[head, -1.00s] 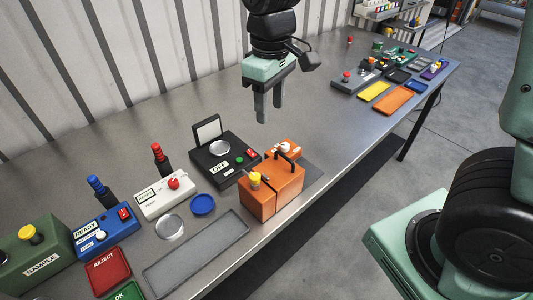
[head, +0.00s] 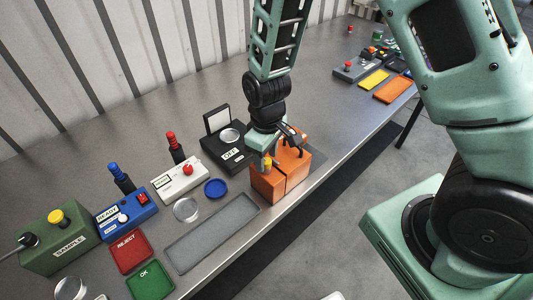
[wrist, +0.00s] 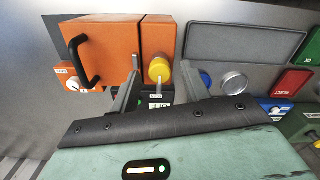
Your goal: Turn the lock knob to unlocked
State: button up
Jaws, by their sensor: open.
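An orange box (head: 292,178) with a black handle stands on the bench, and it fills the upper left of the wrist view (wrist: 104,45). A yellow knob (wrist: 160,70) is on the box's right part, with a small unreadable label below it. A small orange panel (wrist: 66,71) with a white knob (wrist: 73,83) sits left of the box. I cannot tell from labels which knob is the lock knob. My gripper (head: 268,158) is low over the box, open. In the wrist view its fingers lie either side of the yellow knob; contact is not clear.
A black device with a plate (head: 222,154) is behind the box. A white device with a red knob (head: 180,183), blue (head: 127,216) and green (head: 58,240) boxes, a grey tray (head: 212,235) and red and green pads lie left. Bench to the right is clear near the box.

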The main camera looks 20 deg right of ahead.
aim_at(267, 160)
jog(key=shift+f, duration=0.2)
jog(key=c, duration=1)
jog(key=shift+m, duration=0.5)
jog(key=o, duration=1)
jog(key=shift+r, duration=0.1)
notch_tip(267, 160, up, 17)
jog(key=b, duration=0.3)
jog(key=shift+r+b, duration=0.15)
jog(key=shift+b, duration=0.25)
